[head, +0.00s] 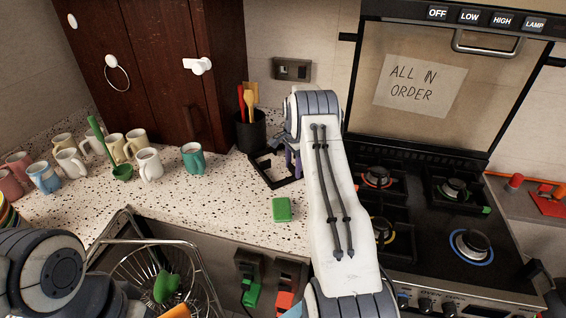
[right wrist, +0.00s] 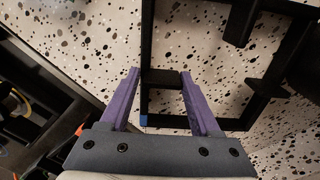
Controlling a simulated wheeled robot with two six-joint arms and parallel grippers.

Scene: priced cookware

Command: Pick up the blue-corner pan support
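The blue-corner pan support (right wrist: 238,90) is a black open frame lying on the speckled counter. A small blue mark shows on its corner in the right wrist view. In the head view the support (head: 257,169) lies near the utensil pot, partly hidden by my right arm. My right gripper (right wrist: 159,72) has purple fingers spread apart at the support's near side, with a short black part of the frame between the fingertips. I cannot tell whether they touch it. In the head view the right gripper (head: 292,162) is mostly hidden behind my arm. My left gripper is out of view.
The stove (head: 450,270) stands on the right; its front-right burner (head: 470,246), with a blue ring, is bare. A green block (head: 282,209) lies on the counter. A utensil pot (head: 251,132) stands behind the support. Several mugs stand left, above a wire basket (head: 160,265).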

